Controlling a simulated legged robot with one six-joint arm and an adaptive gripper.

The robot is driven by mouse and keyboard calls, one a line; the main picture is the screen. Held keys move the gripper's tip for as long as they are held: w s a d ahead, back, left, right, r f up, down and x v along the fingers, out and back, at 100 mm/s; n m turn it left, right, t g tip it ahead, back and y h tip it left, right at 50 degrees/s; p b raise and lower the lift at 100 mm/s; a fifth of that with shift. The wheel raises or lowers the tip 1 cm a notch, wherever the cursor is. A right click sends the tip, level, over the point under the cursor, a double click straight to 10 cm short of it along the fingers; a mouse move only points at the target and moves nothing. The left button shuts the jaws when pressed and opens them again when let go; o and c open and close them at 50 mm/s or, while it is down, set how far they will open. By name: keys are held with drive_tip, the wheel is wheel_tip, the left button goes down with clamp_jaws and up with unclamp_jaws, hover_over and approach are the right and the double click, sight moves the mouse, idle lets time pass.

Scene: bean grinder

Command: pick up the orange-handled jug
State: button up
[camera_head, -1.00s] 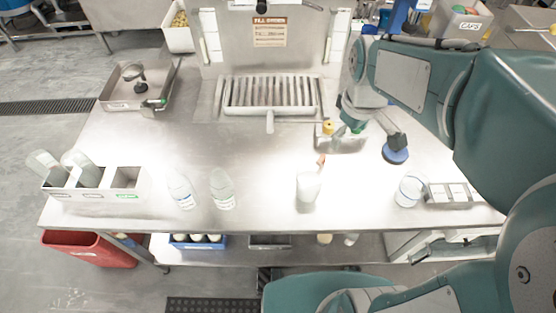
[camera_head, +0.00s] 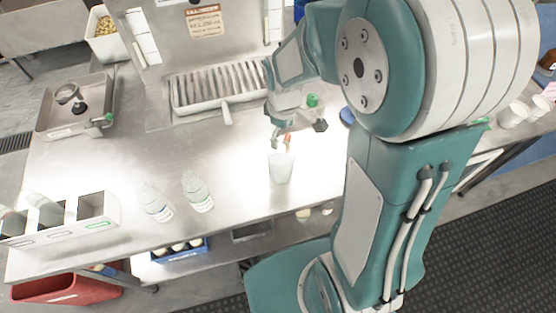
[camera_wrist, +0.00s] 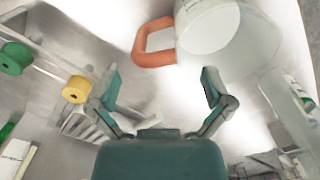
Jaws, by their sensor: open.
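The jug (camera_head: 281,168) is a pale translucent vessel standing on the steel table in the head view. Its orange handle (camera_head: 288,142) points to the back, toward my gripper. In the wrist view the orange handle (camera_wrist: 154,43) is a loop at the top middle, with the jug's round body (camera_wrist: 215,35) to its right. My gripper (camera_wrist: 160,92) is open and empty, its two fingers spread, with the handle beyond the fingertips and apart from them. In the head view my gripper (camera_head: 281,130) is close behind the handle, and the fingers there are small and partly hidden.
Two clear bottles (camera_head: 155,204) (camera_head: 198,192) stand left of the jug. A divided bin (camera_head: 92,209) is at the table's front left. A slatted grate (camera_head: 215,88) lies behind. A yellow knob (camera_wrist: 76,89) and a green knob (camera_wrist: 15,58) show in the wrist view.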

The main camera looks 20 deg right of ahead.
drive_tip(key=shift+d+f, duration=0.15)
drive_tip(key=shift+f, duration=0.55)
drive_tip(key=shift+d+f, duration=0.25)
drive_tip(key=shift+d, duration=0.4)
drive_tip(key=shift+a, duration=0.3)
drive_tip(key=c, duration=1.1)
drive_tip(key=shift+a, duration=0.2)
drive_tip(key=shift+c, duration=1)
drive_tip(key=shift+d, duration=0.25)
